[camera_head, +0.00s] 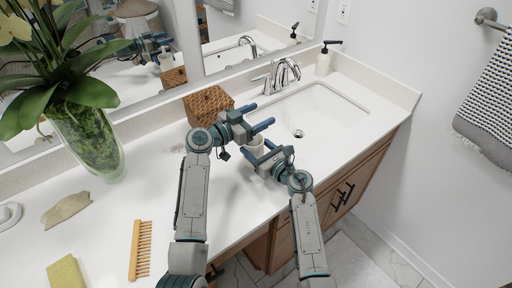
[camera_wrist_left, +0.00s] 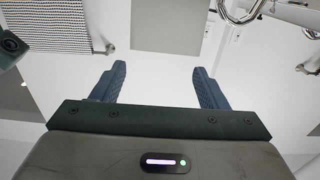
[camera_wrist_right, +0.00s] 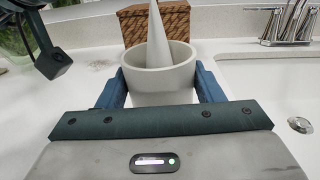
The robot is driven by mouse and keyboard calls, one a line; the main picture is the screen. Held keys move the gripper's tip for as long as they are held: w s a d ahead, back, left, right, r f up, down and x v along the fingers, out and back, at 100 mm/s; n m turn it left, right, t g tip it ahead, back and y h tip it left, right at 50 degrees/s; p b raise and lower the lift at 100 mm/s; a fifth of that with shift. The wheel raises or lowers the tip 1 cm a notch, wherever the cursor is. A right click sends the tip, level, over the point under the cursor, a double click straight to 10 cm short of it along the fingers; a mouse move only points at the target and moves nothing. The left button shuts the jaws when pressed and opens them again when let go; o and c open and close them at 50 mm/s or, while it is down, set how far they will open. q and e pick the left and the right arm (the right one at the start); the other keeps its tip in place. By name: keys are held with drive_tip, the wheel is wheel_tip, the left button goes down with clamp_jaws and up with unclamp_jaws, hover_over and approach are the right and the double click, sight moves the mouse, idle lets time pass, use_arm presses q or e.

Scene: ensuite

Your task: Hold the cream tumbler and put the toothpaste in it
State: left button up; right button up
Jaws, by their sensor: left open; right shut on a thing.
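The cream tumbler (camera_wrist_right: 160,88) is upright between the fingers of my right gripper (camera_wrist_right: 162,82), which is shut on it. In the head view the tumbler (camera_head: 256,149) is partly hidden by my grippers. A white tapered tube, which looks like the toothpaste (camera_wrist_right: 158,40), stands inside the tumbler, nearly upright. Its upper end is cut off by the picture edge and its lower end is hidden inside. My left gripper (camera_head: 258,116) is open, just above and behind the tumbler. In the left wrist view nothing is between its fingers (camera_wrist_left: 160,80).
A wicker box (camera_head: 208,104) stands behind my left gripper. The sink (camera_head: 315,112) with its faucet (camera_head: 285,72) and a soap bottle (camera_head: 323,62) are to the right. A plant vase (camera_head: 92,140), a comb (camera_head: 140,250) and a yellow sponge (camera_head: 66,272) are on the left counter.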

use_arm(q)
drive_tip(key=v, duration=1.2)
use_arm(e)
drive_tip(key=o, duration=1.2)
